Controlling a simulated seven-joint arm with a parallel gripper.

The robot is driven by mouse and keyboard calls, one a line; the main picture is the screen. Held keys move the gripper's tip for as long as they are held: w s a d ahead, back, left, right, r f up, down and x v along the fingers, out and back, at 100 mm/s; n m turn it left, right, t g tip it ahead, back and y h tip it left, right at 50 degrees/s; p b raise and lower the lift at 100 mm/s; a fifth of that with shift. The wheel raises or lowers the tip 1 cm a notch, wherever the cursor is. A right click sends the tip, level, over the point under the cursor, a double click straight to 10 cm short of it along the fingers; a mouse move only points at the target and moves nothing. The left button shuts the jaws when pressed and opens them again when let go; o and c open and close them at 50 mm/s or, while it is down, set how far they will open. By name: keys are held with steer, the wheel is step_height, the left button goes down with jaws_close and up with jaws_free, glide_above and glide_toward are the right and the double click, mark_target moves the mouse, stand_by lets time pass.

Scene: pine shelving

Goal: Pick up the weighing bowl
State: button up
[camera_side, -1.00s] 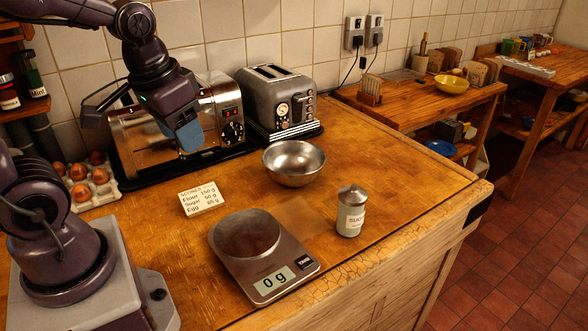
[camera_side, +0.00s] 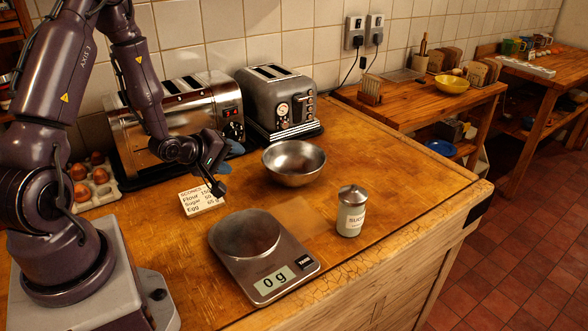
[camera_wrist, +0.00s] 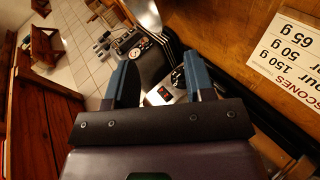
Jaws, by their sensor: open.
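The weighing bowl (camera_side: 293,165) is a round, shiny steel bowl standing upright and apparently empty on the wooden worktop in the side view. My gripper (camera_side: 227,167) is in the air to the left of the bowl, clear of it, above the recipe card. In the wrist view my gripper (camera_wrist: 160,55) shows two blue fingers spread apart with nothing held between them. A curved silvery piece at the top edge of the wrist view may be the bowl; too little shows to tell.
A kitchen scale (camera_side: 272,282) reading 0 g lies in front of the bowl. A lidded sugar tin (camera_side: 351,219) stands to its right. A grey toaster (camera_side: 272,84) and a chrome toaster (camera_side: 185,84) stand behind. Eggs in a tray (camera_side: 104,192) are at left. The worktop right of the bowl is clear.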

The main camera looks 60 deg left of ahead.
mark_target(266, 164)
steer(key=x, duration=0.7)
steer(key=shift+w+f, duration=0.15)
steer(key=shift+w, duration=0.05)
steer(key=shift+x, duration=2.7)
steer(key=shift+d+f, duration=0.2)
steer(key=shift+s, duration=0.1)
steer(key=shift+c, duration=0.2)
jaws_close()
